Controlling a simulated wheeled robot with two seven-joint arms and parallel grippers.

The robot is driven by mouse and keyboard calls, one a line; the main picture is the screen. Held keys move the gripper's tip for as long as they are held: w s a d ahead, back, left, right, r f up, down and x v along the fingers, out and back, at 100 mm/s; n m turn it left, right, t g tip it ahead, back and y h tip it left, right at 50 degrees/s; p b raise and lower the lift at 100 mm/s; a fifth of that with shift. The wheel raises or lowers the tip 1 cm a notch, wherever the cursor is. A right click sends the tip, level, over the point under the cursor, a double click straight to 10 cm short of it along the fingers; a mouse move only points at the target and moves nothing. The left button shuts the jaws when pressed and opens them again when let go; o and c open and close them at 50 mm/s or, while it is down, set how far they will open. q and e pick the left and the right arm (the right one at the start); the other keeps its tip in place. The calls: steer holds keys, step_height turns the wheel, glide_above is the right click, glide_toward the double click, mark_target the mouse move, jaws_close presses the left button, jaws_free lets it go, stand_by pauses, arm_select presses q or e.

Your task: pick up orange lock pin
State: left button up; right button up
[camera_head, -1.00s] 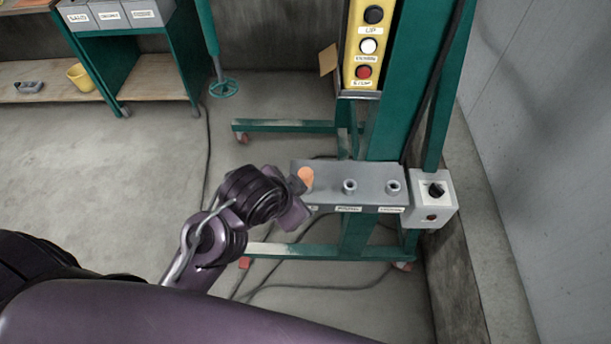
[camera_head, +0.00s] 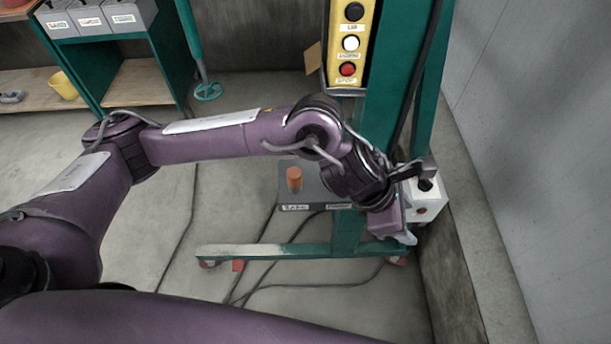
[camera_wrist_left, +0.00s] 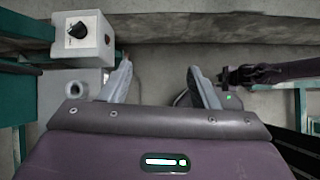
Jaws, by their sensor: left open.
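The orange lock pin (camera_head: 294,178) stands upright at the left end of a grey labelled plate (camera_head: 318,196). It does not show in the left wrist view. My left gripper (camera_head: 403,230) is at the right end of the plate, in front of the white-grey box, well to the right of the pin. Its two fingers (camera_wrist_left: 160,86) are spread apart with nothing between them. The gripper and wrist hide the right part of the plate in the head view.
The grey box with a black knob (camera_head: 427,200) sits right of the plate, also in the wrist view (camera_wrist_left: 82,38). A green post with a yellow button panel (camera_head: 347,45) rises behind. A concrete ledge and wall are at right. Cables lie on the floor.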

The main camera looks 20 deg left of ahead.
arm_select(q)
steer(key=w+a+f+m+y, duration=0.2)
steer(key=w+a+m+y, duration=0.25)
steer(key=a, duration=0.55)
step_height(320, 180, up, 3)
steer(key=m+g+y, duration=0.2)
steer(key=m+y, duration=0.1)
glide_above(294, 172)
steer(key=shift+s+d, duration=0.2)
steer(key=shift+d, duration=0.05)
steer(key=shift+a, duration=0.25)
steer(key=shift+f+p, duration=0.35)
steer(key=shift+f, duration=0.6)
steer(key=f+p, duration=0.3)
steer(key=f, duration=0.2)
steer(key=shift+w, duration=0.2)
steer(key=shift+f, duration=0.35)
steer(key=c, duration=1.1)
steer(key=shift+o, duration=0.2)
steer(key=shift+r, duration=0.1)
